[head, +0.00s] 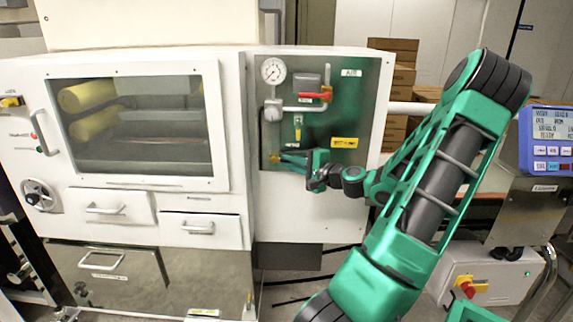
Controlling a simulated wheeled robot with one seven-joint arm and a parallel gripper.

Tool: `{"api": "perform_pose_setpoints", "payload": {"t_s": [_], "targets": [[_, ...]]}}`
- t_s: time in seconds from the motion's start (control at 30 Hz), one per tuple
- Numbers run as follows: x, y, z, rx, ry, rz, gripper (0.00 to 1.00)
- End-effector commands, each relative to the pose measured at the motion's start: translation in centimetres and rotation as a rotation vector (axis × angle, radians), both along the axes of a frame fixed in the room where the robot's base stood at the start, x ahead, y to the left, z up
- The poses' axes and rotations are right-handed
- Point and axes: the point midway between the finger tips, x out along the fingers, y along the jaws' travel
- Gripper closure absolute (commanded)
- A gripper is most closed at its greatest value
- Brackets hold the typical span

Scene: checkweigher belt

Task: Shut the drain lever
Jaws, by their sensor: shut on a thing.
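The green air panel (348,104) is recessed in the white machine front. A small yellow-brass fitting (273,157), which looks like the drain lever, is low at the panel's left. My gripper (284,158) reaches it from the right and is shut on it. The fingers cover most of the lever, so its angle cannot be told. A red-handled lever (313,96) lies roughly level higher up, and a small yellow lever (298,132) hangs down above my gripper.
A round gauge (273,70) and grey pipework (301,109) are above my gripper. A yellow label (344,142) is just above my wrist. Drawers (200,228) and a windowed door (140,135) are at left. A blue display unit (548,140) stands at right.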

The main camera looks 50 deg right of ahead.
Motion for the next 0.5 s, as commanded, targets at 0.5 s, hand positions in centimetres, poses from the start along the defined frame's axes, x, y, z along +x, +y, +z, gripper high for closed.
{"api": "perform_pose_setpoints", "payload": {"t_s": [0.5], "targets": [[0.2,0.3,-2.1,0.214,-0.236,0.002,1.00]]}}
